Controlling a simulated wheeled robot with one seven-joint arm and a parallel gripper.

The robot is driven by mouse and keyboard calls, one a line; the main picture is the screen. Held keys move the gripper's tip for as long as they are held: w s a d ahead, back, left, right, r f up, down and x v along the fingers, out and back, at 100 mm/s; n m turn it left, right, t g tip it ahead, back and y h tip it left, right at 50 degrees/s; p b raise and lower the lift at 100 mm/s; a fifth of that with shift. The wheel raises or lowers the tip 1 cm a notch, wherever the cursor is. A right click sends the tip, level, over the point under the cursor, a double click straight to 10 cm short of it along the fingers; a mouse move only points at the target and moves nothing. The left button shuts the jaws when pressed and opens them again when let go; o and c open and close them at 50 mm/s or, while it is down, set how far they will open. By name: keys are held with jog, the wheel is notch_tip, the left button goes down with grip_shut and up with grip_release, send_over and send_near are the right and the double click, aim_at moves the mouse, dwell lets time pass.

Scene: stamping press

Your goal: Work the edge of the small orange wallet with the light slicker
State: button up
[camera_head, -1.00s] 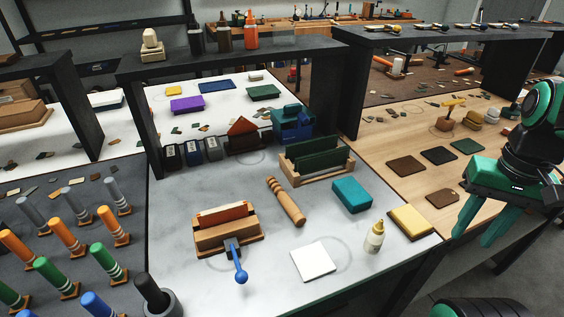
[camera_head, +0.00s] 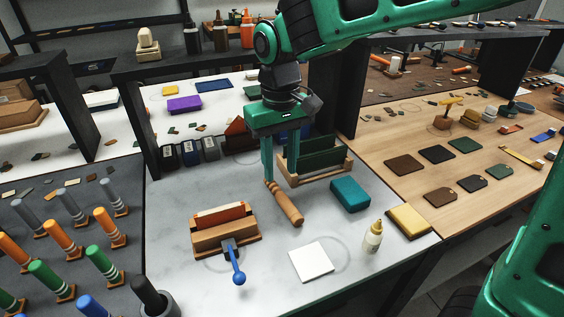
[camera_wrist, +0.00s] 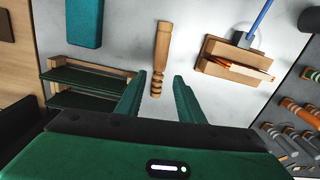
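The light slicker (camera_head: 286,206), a turned pale wooden tool with a grooved end, lies on the grey worktop; it also shows in the wrist view (camera_wrist: 161,55). The small orange wallet (camera_head: 221,211) stands edge up in a wooden clamp (camera_head: 228,238) with a blue-knobbed lever, left of the slicker. In the wrist view the clamp (camera_wrist: 235,60) is at upper right, with a thin orange edge (camera_wrist: 235,65) showing. My gripper (camera_head: 276,172) is open and empty, pointing down over the slicker's grooved end. In the wrist view that end lies between the fingers (camera_wrist: 158,82), apart from both.
A larger wooden rack (camera_head: 318,172) holding dark green pieces stands close right of my gripper. A dark shelf (camera_head: 225,62) stands behind.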

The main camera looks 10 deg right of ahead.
aim_at(281, 193)
notch_tip(281, 193, down, 8)
jog(key=shift+d+r, duration=0.1)
jog(key=shift+c, duration=0.3)
grip_shut()
jog(key=shift+c, duration=1.9)
grip_release()
grip_shut()
jog(key=shift+r, duration=0.15)
jog(key=shift+r, duration=2.45)
